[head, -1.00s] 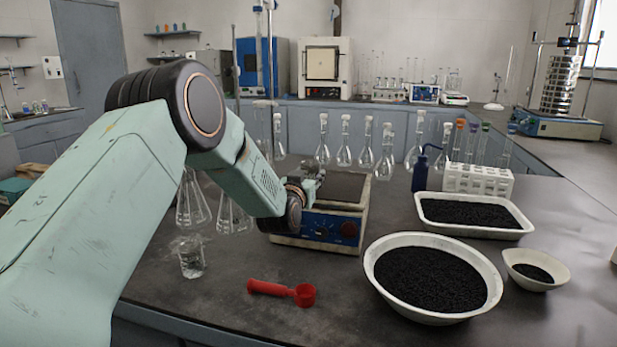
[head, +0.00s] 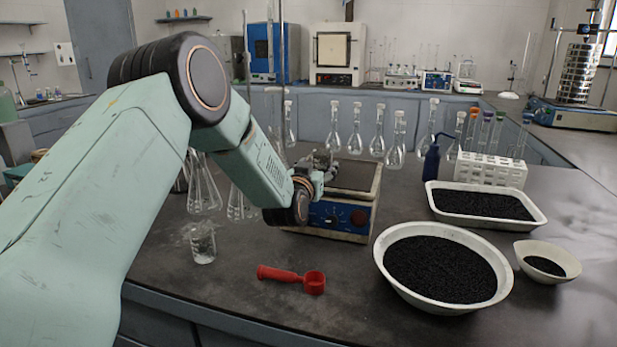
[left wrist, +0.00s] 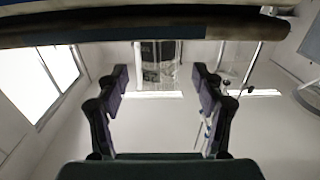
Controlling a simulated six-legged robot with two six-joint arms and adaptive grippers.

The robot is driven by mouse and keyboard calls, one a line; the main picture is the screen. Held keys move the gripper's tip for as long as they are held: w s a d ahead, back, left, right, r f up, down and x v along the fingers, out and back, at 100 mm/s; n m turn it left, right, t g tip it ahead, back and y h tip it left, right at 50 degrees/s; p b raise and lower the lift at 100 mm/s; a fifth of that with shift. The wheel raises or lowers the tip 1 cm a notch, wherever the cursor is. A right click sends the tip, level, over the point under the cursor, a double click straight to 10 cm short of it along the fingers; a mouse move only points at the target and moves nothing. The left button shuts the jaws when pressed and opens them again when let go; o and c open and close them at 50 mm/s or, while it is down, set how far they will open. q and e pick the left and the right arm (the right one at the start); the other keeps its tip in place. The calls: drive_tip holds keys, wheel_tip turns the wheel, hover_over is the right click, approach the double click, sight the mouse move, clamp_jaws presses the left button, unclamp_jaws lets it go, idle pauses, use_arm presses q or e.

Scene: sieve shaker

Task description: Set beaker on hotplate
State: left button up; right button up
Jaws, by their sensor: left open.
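A small clear glass beaker (head: 203,247) stands upright on the dark bench at the left front, apart from my gripper. The hotplate (head: 347,218), with a blue front panel and dark flat top, stands mid-bench; my arm hides its left part. My left gripper (head: 325,163) is by the left edge of the hotplate's top, partly hidden by its own wrist; I cannot tell whether it touches. In the left wrist view its two fingers (left wrist: 160,95) are wide apart with nothing held between them. The right gripper is out of view.
A red scoop (head: 293,278) lies in front of the hotplate. A bowl of black grains (head: 388,281), a white tray (head: 533,222) and a small dish (head: 571,262) are at right. Flasks (head: 354,143) stand behind. The front bench between beaker and scoop is clear.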

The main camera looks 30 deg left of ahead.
use_arm(q)
drive_tip(key=p+v, duration=0.1)
drive_tip(key=v, duration=0.8)
drive_tip(key=shift+s, duration=0.4)
drive_tip(key=shift+d, duration=0.1)
idle(1.4)
